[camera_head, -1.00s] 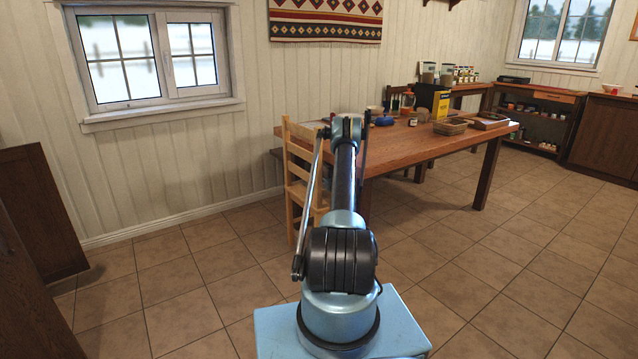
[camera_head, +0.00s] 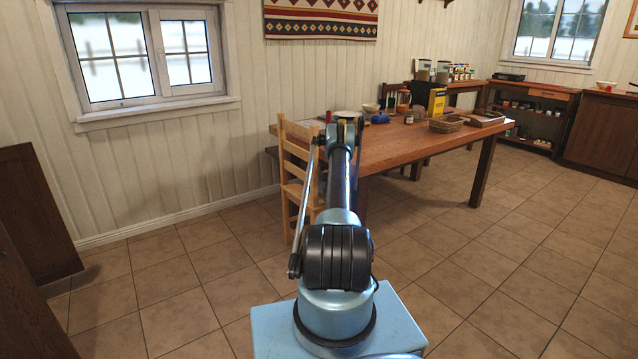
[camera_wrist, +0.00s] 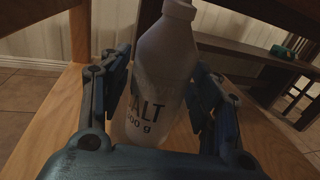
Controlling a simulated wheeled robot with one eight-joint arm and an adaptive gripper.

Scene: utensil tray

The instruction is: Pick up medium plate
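I cannot make out the medium plate for sure. A pale, flat-looking thing (camera_head: 347,114) shows on the table just past the end of my arm in the head view, mostly hidden and too small to name. In the wrist view my gripper (camera_wrist: 163,95) has its two fingers spread wide. A whitish bottle (camera_wrist: 160,75) marked "ALT" shows between them, tilted in the picture, over a light wood surface (camera_wrist: 45,130). I see no clear grip on the bottle. My gripper is hidden by my arm in the head view.
The wooden table (camera_head: 420,143) holds a small bowl (camera_head: 371,107), a blue item (camera_head: 380,118), a basket (camera_head: 446,124) and a yellow box (camera_head: 437,101). A wooden chair (camera_head: 297,190) stands at its left end, beside my arm. The tiled floor (camera_head: 470,270) at right is clear.

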